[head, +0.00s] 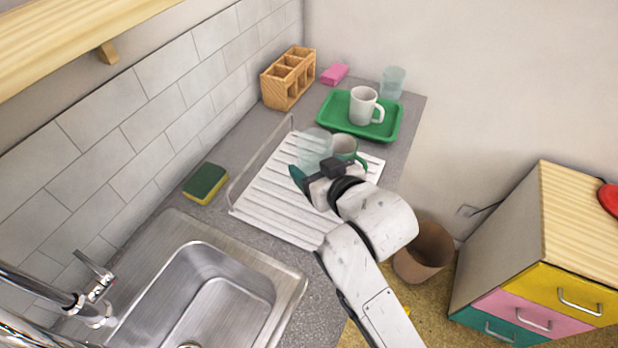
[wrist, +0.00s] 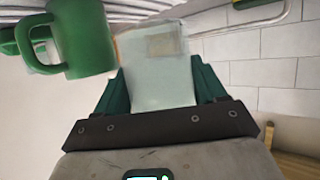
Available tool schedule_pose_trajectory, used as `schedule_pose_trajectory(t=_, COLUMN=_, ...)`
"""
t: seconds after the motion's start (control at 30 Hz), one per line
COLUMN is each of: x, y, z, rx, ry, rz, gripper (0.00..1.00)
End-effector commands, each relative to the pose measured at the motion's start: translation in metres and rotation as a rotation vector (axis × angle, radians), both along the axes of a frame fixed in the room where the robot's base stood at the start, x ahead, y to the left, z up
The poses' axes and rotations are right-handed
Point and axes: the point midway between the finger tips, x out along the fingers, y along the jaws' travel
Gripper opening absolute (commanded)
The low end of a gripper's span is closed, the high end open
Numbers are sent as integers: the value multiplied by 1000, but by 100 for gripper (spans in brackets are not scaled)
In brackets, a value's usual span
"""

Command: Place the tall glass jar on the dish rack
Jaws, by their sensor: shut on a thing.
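A pale, see-through glass jar (head: 314,143) is between the fingers of my gripper (head: 308,172), above the far part of the white ribbed dish rack (head: 270,203). In the wrist view my teal fingers are shut on the jar (wrist: 157,85), one on each side. A green mug (head: 345,147) is right beside the jar at the rack's far side; the mug (wrist: 85,38) also shows close to the jar in the wrist view. I cannot tell whether the jar's base touches the rack.
A green tray (head: 334,122) with a white mug (head: 363,106) lies behind the rack. Another clear glass (head: 393,82), a pink sponge (head: 334,74) and a wooden holder (head: 288,78) stand farther back. A green-yellow sponge (head: 205,183) and sink (head: 215,300) are nearer. The rack's near part is bare.

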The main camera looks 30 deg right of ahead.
Motion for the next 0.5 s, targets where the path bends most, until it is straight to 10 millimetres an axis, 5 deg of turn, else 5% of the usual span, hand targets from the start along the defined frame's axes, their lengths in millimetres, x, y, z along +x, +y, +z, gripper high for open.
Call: schedule_pose_trajectory(t=0.5, x=17, y=4, z=-47, rx=-1, ry=1, rz=0, gripper=21)
